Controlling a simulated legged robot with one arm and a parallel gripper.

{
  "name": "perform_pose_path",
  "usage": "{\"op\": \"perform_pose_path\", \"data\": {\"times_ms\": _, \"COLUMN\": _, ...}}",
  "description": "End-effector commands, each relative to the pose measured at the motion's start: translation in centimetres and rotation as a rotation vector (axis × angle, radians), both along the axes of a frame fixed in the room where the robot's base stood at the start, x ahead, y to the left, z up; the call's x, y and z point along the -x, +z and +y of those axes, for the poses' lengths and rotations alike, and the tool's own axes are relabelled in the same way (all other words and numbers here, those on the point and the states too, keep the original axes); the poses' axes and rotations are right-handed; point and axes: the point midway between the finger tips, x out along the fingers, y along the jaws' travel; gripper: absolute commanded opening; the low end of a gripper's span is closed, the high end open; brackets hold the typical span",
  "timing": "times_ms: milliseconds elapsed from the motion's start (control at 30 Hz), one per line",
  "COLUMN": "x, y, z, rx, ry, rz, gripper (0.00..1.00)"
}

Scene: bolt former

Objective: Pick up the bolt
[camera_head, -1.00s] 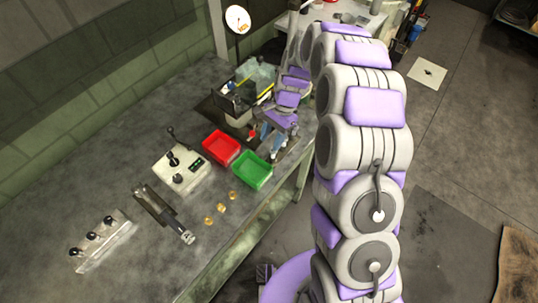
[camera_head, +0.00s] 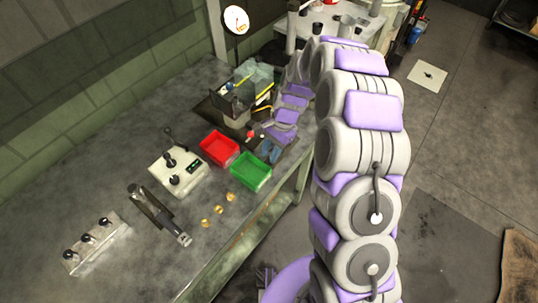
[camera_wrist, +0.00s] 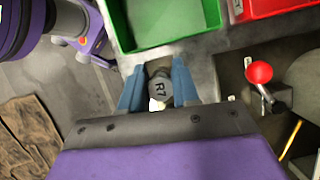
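A grey bolt (camera_wrist: 160,88) with a hexagonal head marked "R7" shows in the wrist view. My gripper (camera_wrist: 160,72) has its two blue fingers on either side of the bolt head. The fingers stand apart, and I cannot tell whether either touches the bolt. In the head view my gripper (camera_head: 269,148) reaches down at the bench, just right of the machine and beyond the green tray. The bolt cannot be made out in that view.
A green tray (camera_head: 251,172) and a red tray (camera_head: 220,148) sit beside my gripper. A red-knobbed lever (camera_wrist: 259,73) stands close on the right in the wrist view. A control box (camera_head: 180,172), several brass pieces (camera_head: 219,209) and a lever panel (camera_head: 97,243) lie nearer on the bench.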

Motion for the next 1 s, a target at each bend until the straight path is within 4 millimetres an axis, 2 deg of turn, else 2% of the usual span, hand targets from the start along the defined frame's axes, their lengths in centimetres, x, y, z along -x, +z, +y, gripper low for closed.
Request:
{"op": "perform_pose_path", "data": {"times_ms": 33, "x": -0.1, "y": 0.0, "z": -0.1, "rx": 0.000, "ry": -0.002, "rz": -0.002, "gripper": 0.23}}
{"op": "perform_pose_path", "data": {"times_ms": 233, "x": -0.1, "y": 0.0, "z": 0.3, "rx": 0.005, "ry": -0.001, "rz": -0.003, "gripper": 0.04}}
{"op": "perform_pose_path", "data": {"times_ms": 300, "x": -0.1, "y": -0.1, "z": 0.4, "rx": 0.007, "ry": -0.001, "rz": -0.003, "gripper": 0.00}}
{"op": "perform_pose_path", "data": {"times_ms": 667, "x": 0.0, "y": 0.3, "z": 0.6, "rx": 0.004, "ry": -0.001, "rz": 0.000, "gripper": 0.00}}
{"op": "perform_pose_path", "data": {"times_ms": 833, "x": 0.1, "y": 1.7, "z": 0.6, "rx": 0.003, "ry": -0.001, "rz": 0.001, "gripper": 0.00}}
{"op": "perform_pose_path", "data": {"times_ms": 967, "x": 0.1, "y": 3.6, "z": 0.6, "rx": 0.003, "ry": 0.000, "rz": 0.000, "gripper": 0.00}}
{"op": "perform_pose_path", "data": {"times_ms": 1000, "x": -0.1, "y": 3.9, "z": 0.2, "rx": 0.005, "ry": -0.003, "rz": 0.000, "gripper": 0.00}}
